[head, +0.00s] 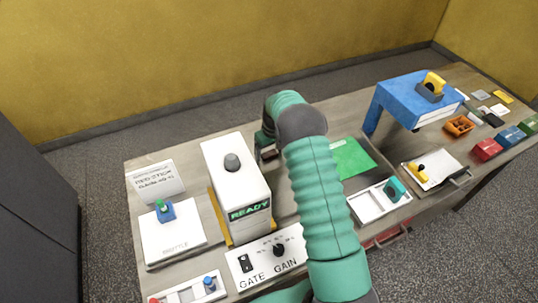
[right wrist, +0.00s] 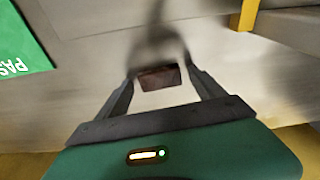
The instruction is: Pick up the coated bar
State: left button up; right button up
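The coated bar (right wrist: 158,77) is a small dark brown block in the right wrist view, lying between the fingertips of my right gripper (right wrist: 159,70). A narrow pale gap shows on each side of it, so the fingers look open and apart from it. In the head view a small dark brown piece, likely the bar (head: 269,154), shows on the table just right of the white READY machine. My right arm reaches over the table there and hides much of the gripper. My left gripper is not in view.
The white READY machine (head: 236,185) stands close left of my right gripper. A green mat (head: 352,158) lies to the right; its PASS lettering shows in the wrist view (right wrist: 20,45). A blue stand (head: 412,100) is farther right. A GATE GAIN panel (head: 262,262) is in front.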

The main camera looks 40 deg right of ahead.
jog(key=c, duration=0.9)
